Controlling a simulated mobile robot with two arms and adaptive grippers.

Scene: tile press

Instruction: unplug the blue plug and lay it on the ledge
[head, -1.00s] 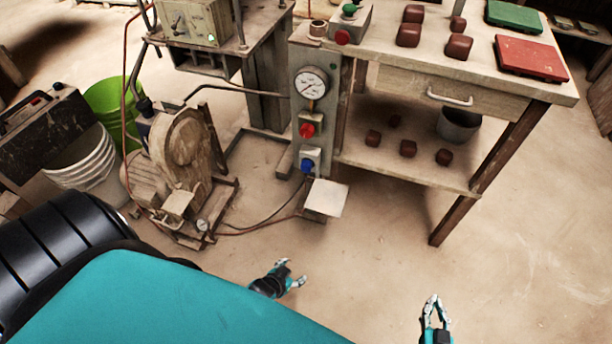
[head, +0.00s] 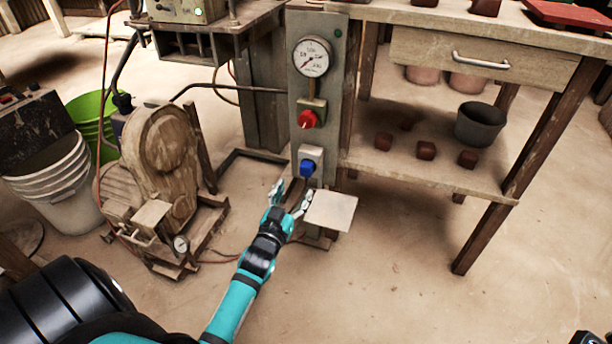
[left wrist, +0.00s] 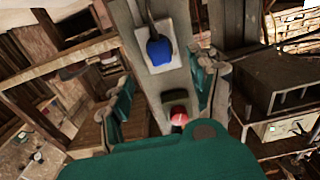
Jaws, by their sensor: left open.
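The blue plug (head: 307,168) sits in the grey socket plate low on the front of the control post. It also shows in the left wrist view (left wrist: 160,51), with the socket around it. The ledge (head: 332,210) is a bare pale square plate just below and to the right of the plug. My left gripper (head: 291,189) is open and empty, left of the plug and slightly below it in the head view. Only a dark bit of my right gripper (head: 591,338) shows at the bottom right corner, so its jaws cannot be judged.
A red knob (head: 308,119) and a pressure gauge (head: 311,57) are above the plug on the post (head: 322,88). A workbench (head: 425,179) with a shelf stands to the right. A dusty motor unit (head: 165,165) stands to the left. The floor in front is clear.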

